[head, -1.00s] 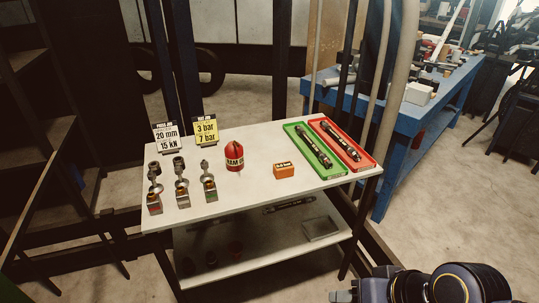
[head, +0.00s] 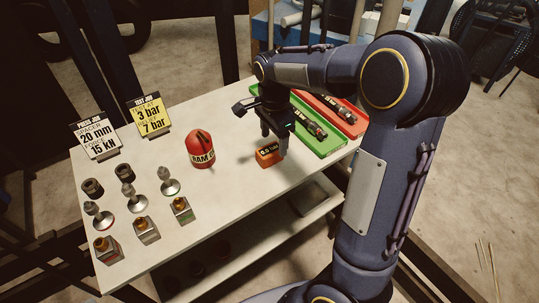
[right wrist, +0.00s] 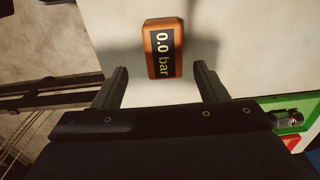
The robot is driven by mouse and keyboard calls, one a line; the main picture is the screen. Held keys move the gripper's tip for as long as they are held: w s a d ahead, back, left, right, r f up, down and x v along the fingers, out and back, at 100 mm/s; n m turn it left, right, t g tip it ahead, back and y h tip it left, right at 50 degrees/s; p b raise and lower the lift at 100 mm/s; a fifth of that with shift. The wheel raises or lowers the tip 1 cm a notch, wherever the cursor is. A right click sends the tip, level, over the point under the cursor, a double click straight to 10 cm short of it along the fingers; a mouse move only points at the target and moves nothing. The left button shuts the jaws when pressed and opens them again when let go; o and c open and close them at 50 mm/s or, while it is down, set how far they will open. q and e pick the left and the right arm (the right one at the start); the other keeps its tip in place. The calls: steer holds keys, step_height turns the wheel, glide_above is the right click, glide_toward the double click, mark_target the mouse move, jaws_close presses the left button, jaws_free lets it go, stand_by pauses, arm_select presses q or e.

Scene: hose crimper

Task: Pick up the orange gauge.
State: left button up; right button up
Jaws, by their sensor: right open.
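The orange gauge (head: 268,154) is a small block with a dark display, lying on the white table top (head: 225,215). In the right wrist view the gauge (right wrist: 163,48) reads "0.0 bar" and lies beyond the fingertips, centred roughly between them. My right gripper (head: 273,144) is over the table at the gauge, pointing down, and partly covers it in the head view. Its two fingers stand apart in the right wrist view (right wrist: 160,80), with nothing between them. My left gripper is in neither view.
A red "RAM" cylinder (head: 200,150) stands left of the gauge. A green tray (head: 322,143) and a red tray (head: 347,122) with dark hose parts lie close on the right. Several metal fittings stand at the left, with a white sign (head: 98,137) and a yellow sign (head: 150,118) behind.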

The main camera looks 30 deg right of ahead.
mark_target(270, 149)
steer(key=f, duration=0.3)
steer(key=a+f, duration=0.1)
steer(key=f, duration=0.1)
steer(key=shift+w, duration=0.25)
steer(key=shift+f, duration=0.35)
steer(key=c, duration=1.2)
steer(key=shift+c, duration=0.3)
steer(key=shift+r, duration=0.15)
